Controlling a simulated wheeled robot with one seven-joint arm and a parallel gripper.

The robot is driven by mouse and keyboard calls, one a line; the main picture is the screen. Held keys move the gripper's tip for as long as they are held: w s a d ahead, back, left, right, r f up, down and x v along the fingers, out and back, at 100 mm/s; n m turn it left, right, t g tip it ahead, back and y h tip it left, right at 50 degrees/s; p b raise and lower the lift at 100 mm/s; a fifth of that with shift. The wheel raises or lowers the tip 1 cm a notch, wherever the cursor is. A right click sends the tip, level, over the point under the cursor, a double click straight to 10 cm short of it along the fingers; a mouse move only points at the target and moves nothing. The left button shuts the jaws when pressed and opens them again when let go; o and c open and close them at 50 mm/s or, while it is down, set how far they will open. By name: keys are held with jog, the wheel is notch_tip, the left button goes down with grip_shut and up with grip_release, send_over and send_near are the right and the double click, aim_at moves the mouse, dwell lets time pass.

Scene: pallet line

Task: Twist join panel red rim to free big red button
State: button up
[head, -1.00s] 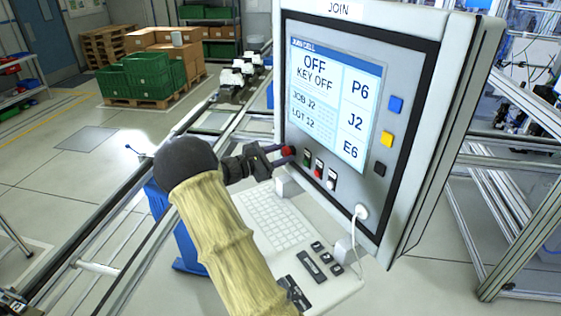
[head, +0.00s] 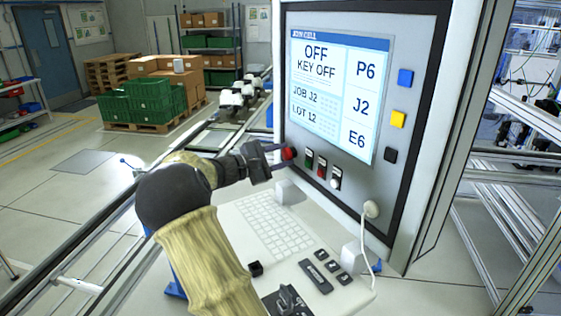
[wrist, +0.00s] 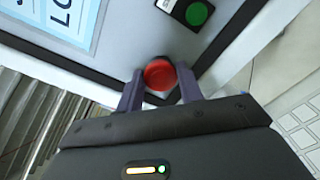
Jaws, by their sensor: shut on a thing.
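The big red button (head: 289,154) sits at the lower left of the join panel (head: 340,140). In the wrist view the red button (wrist: 159,75) shows as a round red face between my two fingers. My gripper (head: 279,155) reaches it from the left, with its fingers on either side of the rim. It is shut on the button's rim. The fingers and the angle hide most of the rim itself. The panel screen (head: 334,90) reads OFF, KEY OFF.
Small switches (head: 321,170) sit just right of the button, and a green one (wrist: 196,13) shows in the wrist view. A keyboard shelf (head: 268,228) lies below my gripper. A white cable (head: 374,235) hangs at the panel's lower right.

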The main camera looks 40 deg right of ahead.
dwell(0.3)
jog(key=o, duration=1)
jog(key=shift+s+d, duration=0.1)
jog(key=shift+a, duration=0.6)
jog(key=w+a+b, duration=0.2)
jog(key=a+b, duration=0.3)
jog(key=a, duration=1.1)
jog(key=shift+w, duration=0.2)
jog(key=shift+r, duration=0.1)
